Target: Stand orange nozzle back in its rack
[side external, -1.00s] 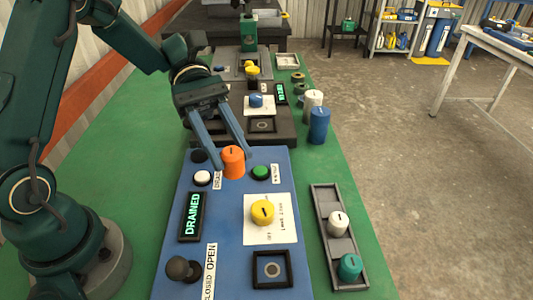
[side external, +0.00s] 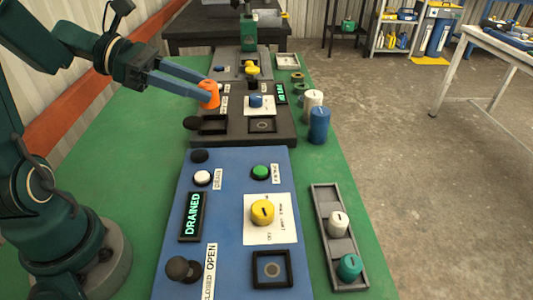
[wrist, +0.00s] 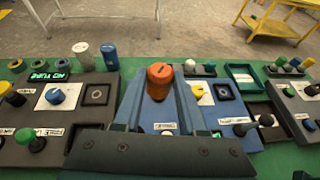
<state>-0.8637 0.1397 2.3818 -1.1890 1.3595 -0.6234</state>
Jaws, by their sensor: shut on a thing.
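The orange nozzle (side external: 209,94) is held between the blue fingertips of my gripper (side external: 205,88), in the air over the left part of the black panel in the side view. It leans slightly there. In the wrist view the orange nozzle (wrist: 160,80) stands between the two fingers, its slotted top showing. The rack (side external: 324,203) is a long dark tray on the green table, right of the blue panel. Its far slot is empty; a white nozzle (side external: 338,223) and a teal nozzle (side external: 350,266) stand in the nearer slots.
The blue panel (side external: 228,240) has a yellow knob (side external: 262,212), buttons, a lever and a square holder. The black panel (side external: 225,144) has a blue knob (side external: 256,101). White and blue cylinders (side external: 319,125) stand right of the black panel.

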